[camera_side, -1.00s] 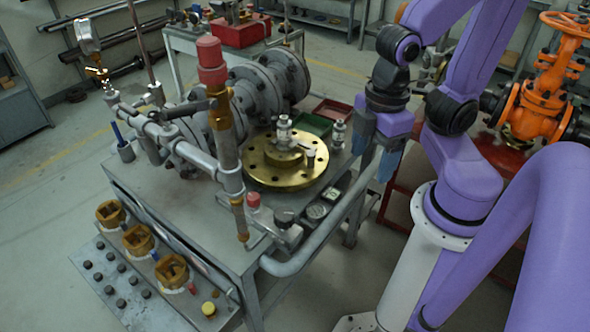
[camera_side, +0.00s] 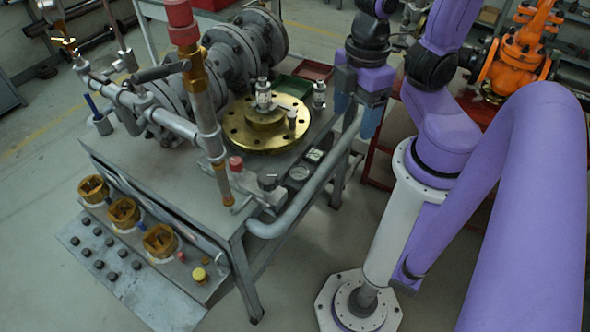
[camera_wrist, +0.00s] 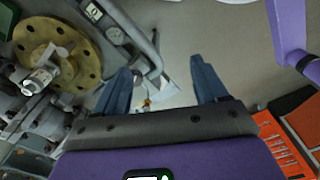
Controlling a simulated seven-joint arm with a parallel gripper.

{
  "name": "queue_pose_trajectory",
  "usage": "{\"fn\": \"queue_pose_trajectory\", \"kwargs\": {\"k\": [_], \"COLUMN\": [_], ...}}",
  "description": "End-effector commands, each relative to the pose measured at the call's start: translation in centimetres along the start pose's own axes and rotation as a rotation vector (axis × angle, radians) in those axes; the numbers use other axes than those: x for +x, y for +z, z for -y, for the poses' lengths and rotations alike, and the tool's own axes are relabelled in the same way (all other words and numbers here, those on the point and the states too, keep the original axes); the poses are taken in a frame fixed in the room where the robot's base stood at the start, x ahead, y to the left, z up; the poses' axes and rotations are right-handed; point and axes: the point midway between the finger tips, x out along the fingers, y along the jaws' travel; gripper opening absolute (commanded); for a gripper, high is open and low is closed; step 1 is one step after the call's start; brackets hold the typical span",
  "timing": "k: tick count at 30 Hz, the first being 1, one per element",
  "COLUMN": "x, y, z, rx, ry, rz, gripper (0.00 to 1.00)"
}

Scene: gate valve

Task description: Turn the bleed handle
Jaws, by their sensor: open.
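A brass flange (camera_side: 240,132) lies flat on the metal bench, with a small silver valve fitting (camera_side: 263,95) standing on it. A short pale lever-like part (camera_side: 292,117) sticks out at the fitting's right; it may be the bleed handle, but I cannot tell surely. In the wrist view the flange (camera_wrist: 88,68) and fitting (camera_wrist: 40,78) show at the upper left. My gripper (camera_side: 354,122) points down beside the bench's right edge, right of the flange and apart from it. Its two blue fingers also show in the wrist view (camera_wrist: 160,66), spread wide with nothing held between them.
A silver cylinder fitting (camera_side: 319,95) stands between the flange and my gripper. A thick grey pipe rail (camera_side: 315,190) runs along the bench's right side. A tall red-capped pipe (camera_side: 183,35) rises left of the flange. An orange valve (camera_side: 515,65) stands at the back right.

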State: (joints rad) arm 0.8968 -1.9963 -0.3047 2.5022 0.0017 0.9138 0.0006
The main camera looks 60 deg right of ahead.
Motion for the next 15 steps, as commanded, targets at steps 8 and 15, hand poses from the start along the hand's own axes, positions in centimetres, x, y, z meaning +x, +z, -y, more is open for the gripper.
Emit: {"fn": "queue_pose_trajectory", "kwargs": {"k": [8,15], "x": [-0.3,-1.1], "y": [-1.6,-8.4], "z": [-0.8,-5.2], "rx": [-0.014,-0.098], "ry": [0.001,0.003], "rz": [0.003,0.012], "gripper": [0.72,0.72]}}
